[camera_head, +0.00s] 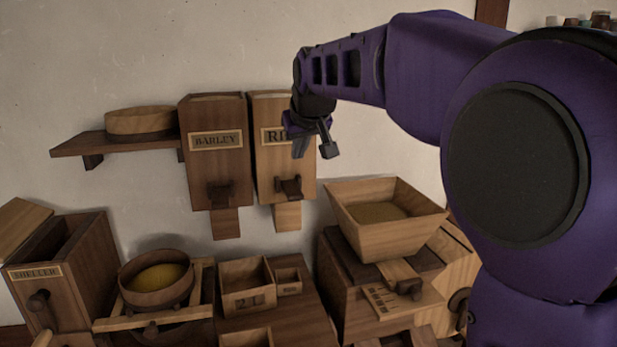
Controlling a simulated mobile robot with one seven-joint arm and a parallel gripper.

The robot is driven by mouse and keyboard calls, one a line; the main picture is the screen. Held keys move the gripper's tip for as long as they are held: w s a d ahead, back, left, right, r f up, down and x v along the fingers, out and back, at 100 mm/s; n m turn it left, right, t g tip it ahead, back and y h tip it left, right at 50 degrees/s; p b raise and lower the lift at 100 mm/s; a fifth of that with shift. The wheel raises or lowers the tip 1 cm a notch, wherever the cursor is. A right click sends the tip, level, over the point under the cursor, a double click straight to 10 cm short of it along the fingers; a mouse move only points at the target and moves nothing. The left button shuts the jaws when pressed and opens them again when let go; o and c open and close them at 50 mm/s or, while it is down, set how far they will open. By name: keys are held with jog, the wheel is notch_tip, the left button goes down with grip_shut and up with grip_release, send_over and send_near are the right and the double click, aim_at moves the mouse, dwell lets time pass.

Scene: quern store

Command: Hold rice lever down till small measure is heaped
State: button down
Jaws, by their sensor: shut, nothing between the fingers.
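The rice dispenser (285,148) is a pale wooden box on the wall; its label reads "RI", and my gripper hides the rest. Its dark lever (289,187) sticks out low on the front, above a pale spout (287,216). My gripper (314,151) is shut and empty, in front of the dispenser's upper right, above the lever and apart from it. I cannot make out any rice in the small box.
The barley dispenser (217,165) hangs just left, with its own lever. A wooden hopper (387,237) stands lower right. A sieve (157,275) with yellow grain and the sheller (62,270) are lower left. A shelf (115,147) juts from the wall.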

jog(key=shift+w+d+f+m, duration=0.15)
jog(key=shift+w+m, duration=0.2)
jog(key=shift+w, duration=0.1)
jog(key=shift+w+d+f+m, duration=0.1)
jog(key=shift+w+m, duration=0.25)
jog(key=shift+w, duration=0.1)
send_near(293, 191)
jog(key=w, duration=0.3)
jog(key=shift+w+a+f, duration=0.1)
jog(key=shift+a+f, duration=0.05)
jog(key=shift+f, duration=0.55)
jog(key=shift+w+a+f, duration=0.1)
jog(key=shift+a+f, duration=0.1)
jog(key=shift+f, duration=0.45)
jog(key=shift+w+a+f, duration=0.15)
jog(key=shift+f, duration=0.55)
